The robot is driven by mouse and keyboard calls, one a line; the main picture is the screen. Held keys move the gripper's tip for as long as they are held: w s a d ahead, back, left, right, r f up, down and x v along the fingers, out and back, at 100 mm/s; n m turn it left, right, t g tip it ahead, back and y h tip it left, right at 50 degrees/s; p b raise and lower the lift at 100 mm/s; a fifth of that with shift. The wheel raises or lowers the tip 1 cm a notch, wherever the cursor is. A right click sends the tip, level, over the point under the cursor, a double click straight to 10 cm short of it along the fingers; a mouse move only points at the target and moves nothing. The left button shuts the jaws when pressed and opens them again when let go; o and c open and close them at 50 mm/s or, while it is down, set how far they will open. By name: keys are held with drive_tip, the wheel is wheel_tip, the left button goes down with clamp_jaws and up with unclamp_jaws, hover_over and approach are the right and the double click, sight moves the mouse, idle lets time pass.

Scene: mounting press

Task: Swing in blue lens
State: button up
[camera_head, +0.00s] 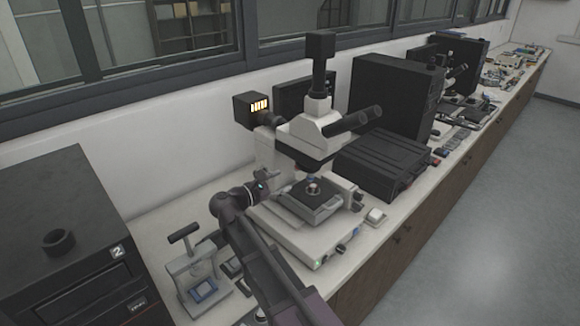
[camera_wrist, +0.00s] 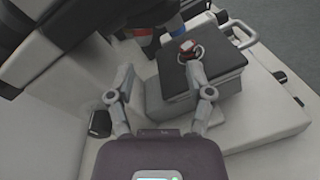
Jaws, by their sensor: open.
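The white microscope (camera_head: 300,135) stands on the bench. The stage also shows in the head view (camera_head: 322,208). My gripper (camera_head: 266,184) is left of the stage; in the wrist view my gripper (camera_wrist: 166,84) is open and empty, its fingers spread below the lenses, apart from them.
A hand press (camera_head: 190,270) with a blue piece stands on the bench left of my arm. A black machine (camera_head: 65,235) marked 2 is at far left. A black case (camera_head: 382,163) lies right of the microscope. A dark lamp box (camera_head: 252,108) sticks out at the microscope's back left.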

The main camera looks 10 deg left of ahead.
sight(295, 169)
drive_tip(key=shift+w+a+r+n+t, duration=0.15)
drive_tip(key=shift+a+r+n+t, duration=0.3)
drive_tip(key=shift+a, duration=0.4)
drive_tip(key=shift+w, duration=0.15)
drive_tip(key=shift+x, duration=3.6)
clamp_jaws()
